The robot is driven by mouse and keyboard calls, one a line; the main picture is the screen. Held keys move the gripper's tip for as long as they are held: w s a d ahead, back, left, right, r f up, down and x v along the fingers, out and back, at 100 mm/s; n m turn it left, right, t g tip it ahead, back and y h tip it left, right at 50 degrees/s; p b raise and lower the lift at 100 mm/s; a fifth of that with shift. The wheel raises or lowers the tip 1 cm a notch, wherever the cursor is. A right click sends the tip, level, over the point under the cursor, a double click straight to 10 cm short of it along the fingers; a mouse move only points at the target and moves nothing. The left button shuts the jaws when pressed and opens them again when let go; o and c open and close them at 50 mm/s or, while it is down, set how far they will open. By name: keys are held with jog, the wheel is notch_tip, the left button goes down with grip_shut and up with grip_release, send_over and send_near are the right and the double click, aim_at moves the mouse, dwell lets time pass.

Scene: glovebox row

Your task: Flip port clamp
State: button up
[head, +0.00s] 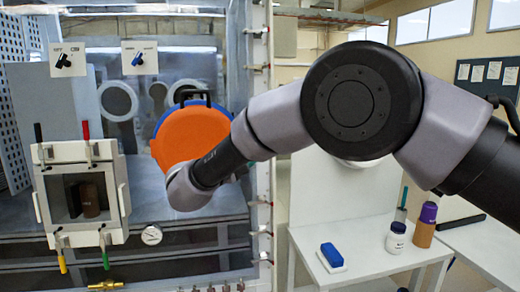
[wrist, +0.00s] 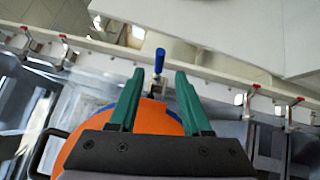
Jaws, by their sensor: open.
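The port clamp (wrist: 159,60) shows in the wrist view as an upright blue-tipped lever at the rim of the port. The port has an orange round cover (wrist: 75,152) with a blue ring edge; the cover also shows in the head view (head: 190,130), left of my arm. My gripper (wrist: 159,73) is open, its two green fingers pointing toward the clamp. The blue tip appears between and just beyond the fingertips, and I see no contact.
A pale frame rail with several red-tipped toggles (head: 263,66) runs beside the port. A small hatch (head: 110,150) with red, black, yellow and green handles is at left. The side table (head: 375,268) at right holds a blue-topped block, a white jar and a purple-capped bottle.

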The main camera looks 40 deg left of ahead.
jog(key=shift+s+f, duration=0.1)
jog(key=shift+s, duration=1.55)
